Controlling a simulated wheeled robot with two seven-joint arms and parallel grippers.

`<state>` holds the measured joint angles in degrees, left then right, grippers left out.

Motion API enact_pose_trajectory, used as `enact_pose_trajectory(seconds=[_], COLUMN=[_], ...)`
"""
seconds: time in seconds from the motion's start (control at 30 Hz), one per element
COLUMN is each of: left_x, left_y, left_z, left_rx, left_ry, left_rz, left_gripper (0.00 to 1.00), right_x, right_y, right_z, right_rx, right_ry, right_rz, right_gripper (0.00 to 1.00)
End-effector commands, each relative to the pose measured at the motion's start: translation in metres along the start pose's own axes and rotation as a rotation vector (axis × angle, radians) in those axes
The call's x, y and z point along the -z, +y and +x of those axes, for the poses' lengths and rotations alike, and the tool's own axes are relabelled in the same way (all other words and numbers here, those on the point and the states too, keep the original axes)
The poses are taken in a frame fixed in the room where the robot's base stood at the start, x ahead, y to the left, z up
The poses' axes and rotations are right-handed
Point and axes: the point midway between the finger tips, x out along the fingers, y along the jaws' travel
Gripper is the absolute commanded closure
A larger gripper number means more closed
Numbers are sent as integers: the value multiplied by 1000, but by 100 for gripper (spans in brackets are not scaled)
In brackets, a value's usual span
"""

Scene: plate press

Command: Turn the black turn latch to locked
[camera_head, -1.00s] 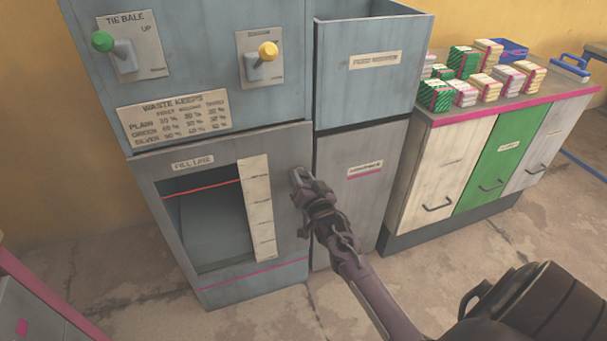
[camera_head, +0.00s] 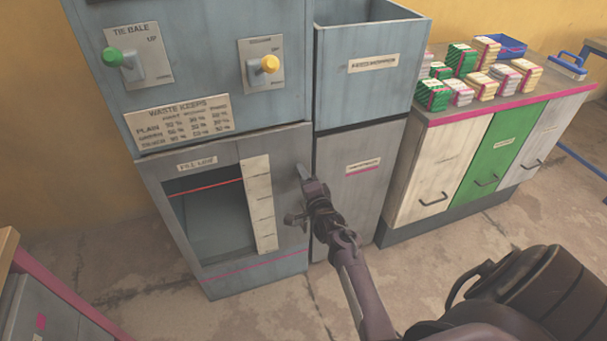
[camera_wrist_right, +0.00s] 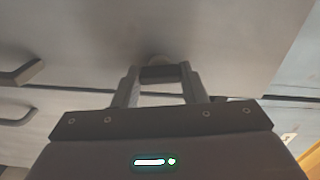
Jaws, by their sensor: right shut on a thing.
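The black turn latch (camera_wrist_right: 158,74) shows in the right wrist view as a dark piece between my two fingers, with a round grey hub just beyond it against the grey panel. My right gripper (camera_wrist_right: 158,82) is shut on it. In the head view my right gripper (camera_head: 305,178) is at the right edge of the press's lower front door (camera_head: 283,185), beside the opening. There the gripper largely covers the latch, and I cannot read its locked or unlocked position. My left gripper is not in view.
The press has a green-knobbed lever (camera_head: 113,57) and a yellow-knobbed lever (camera_head: 269,64) above. A feed hopper bin (camera_head: 370,75) adjoins on the right. Floor in front is open.

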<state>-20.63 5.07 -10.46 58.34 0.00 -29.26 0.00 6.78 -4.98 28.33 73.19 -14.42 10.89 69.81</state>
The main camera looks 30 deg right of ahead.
Motion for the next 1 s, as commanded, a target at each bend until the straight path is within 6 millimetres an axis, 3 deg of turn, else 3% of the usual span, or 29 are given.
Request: enact_pose_trajectory(seconds=[0.4, 0.9, 0.93, 1.0], left_x=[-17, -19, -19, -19], left_y=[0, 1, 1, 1], left_z=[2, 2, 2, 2], left_rx=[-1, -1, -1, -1], left_ry=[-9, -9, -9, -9], left_rz=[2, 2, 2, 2], left_gripper=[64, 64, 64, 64], right_x=[0, 0, 0, 0], right_y=[0, 1, 1, 1], right_z=[0, 0, 0, 0], right_rx=[-1, -1, -1, -1], right_ry=[1, 0, 0, 0], right_rz=[168, 186, 185, 185], right_gripper=[85, 85, 61, 51])
